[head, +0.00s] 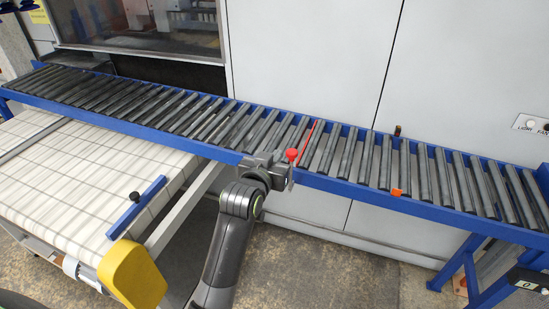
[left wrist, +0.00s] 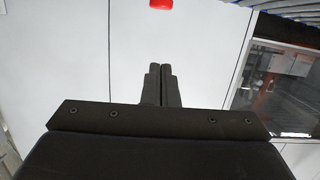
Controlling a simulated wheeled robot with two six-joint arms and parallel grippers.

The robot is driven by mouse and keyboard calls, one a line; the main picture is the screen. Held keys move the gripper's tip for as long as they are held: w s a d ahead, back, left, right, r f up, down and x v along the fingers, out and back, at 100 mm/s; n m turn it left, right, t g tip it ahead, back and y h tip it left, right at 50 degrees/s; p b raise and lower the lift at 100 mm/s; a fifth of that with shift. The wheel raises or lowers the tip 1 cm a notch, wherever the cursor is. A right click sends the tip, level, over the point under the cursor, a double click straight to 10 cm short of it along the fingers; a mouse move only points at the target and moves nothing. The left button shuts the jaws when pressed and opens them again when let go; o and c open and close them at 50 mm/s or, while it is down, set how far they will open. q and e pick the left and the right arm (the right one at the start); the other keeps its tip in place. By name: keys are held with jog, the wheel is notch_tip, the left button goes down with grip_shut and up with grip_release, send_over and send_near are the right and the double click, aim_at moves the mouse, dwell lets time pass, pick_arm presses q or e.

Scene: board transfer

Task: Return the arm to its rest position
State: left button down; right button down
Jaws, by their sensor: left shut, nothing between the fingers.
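My left gripper (head: 274,170) is in front of the near blue rail of the roller conveyor (head: 345,158) in the head view, with its arm coming up from the bottom. In the left wrist view its two dark fingers (left wrist: 161,84) stand side by side, shut, with nothing between them. A red knob (head: 291,155) shows right by the gripper in the head view; whether it touches the gripper cannot be told. A red piece (left wrist: 161,3) shows at the top edge of the left wrist view. My right gripper is not in view.
A light slatted table (head: 60,165) with a blue bar (head: 136,207) and a yellow cover (head: 132,275) stands at the left. An orange piece (head: 397,192) sits on the near rail. Pale cabinet panels (head: 300,55) stand behind the conveyor.

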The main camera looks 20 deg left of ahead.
pick_arm(q)
jog(key=shift+w, duration=0.2)
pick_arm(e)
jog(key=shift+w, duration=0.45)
pick_arm(q)
jog(key=shift+f, duration=0.1)
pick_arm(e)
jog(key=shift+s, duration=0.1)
